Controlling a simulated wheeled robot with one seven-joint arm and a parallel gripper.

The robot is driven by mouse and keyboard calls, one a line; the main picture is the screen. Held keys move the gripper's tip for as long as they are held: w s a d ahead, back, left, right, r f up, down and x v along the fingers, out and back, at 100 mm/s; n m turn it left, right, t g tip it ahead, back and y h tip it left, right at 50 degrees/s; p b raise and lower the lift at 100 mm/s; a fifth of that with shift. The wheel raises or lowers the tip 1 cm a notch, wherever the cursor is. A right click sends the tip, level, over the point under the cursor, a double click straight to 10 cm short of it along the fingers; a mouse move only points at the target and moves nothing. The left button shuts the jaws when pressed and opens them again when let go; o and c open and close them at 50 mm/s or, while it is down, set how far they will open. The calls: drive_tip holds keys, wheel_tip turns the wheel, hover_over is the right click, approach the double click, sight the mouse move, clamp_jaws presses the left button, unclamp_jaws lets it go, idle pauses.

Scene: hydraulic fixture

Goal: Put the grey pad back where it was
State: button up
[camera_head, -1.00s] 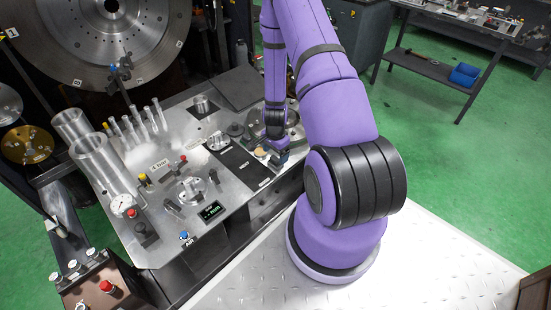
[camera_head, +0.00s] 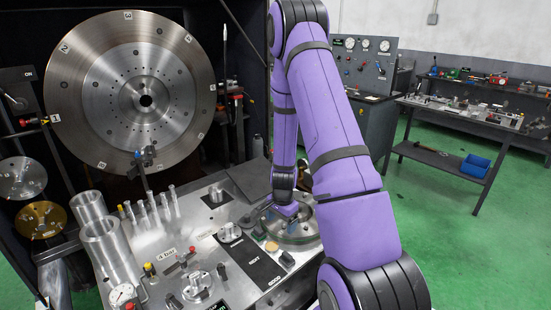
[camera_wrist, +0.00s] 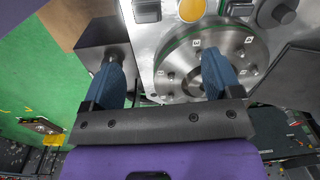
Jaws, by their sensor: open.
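My gripper (camera_wrist: 163,75) is open, with its two blue fingers apart and nothing visible between them. It hangs over the round numbered metal disc (camera_wrist: 180,68) at the console's front right. In the head view my gripper (camera_head: 286,210) is small and low over the same disc (camera_head: 308,232). A flat dark-grey square plate (camera_head: 249,178) lies on the console's back right corner, partly behind my arm. It also shows at the right of the wrist view (camera_wrist: 292,75). I cannot tell for sure whether this plate is the grey pad.
An orange button (camera_head: 271,247) and black blocks sit beside the disc. A large metal wheel (camera_head: 105,85) stands behind. Green floor (camera_head: 440,225) is free at right.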

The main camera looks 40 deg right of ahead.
drive_tip(key=a+r+n+t, duration=0.1)
drive_tip(key=a+r+n, duration=0.4)
drive_tip(key=r, duration=0.8)
drive_tip(key=a+r+n+t, duration=0.25)
drive_tip(key=a+r, duration=0.45)
drive_tip(key=r, duration=0.6)
drive_tip(key=s+a+r+n, duration=0.4)
drive_tip(key=s+r+n, duration=0.1)
drive_tip(key=s+r, duration=0.3)
drive_tip(key=s+a+r+n+t, duration=0.1)
drive_tip(key=s+a+r+n, duration=0.3)
drive_tip(key=s+r, duration=0.3)
drive_tip(key=s+a, duration=0.1)
drive_tip(key=s, duration=0.3)
drive_tip(key=shift+s+a+r+n, duration=0.3)
drive_tip(key=shift+r+n, duration=0.05)
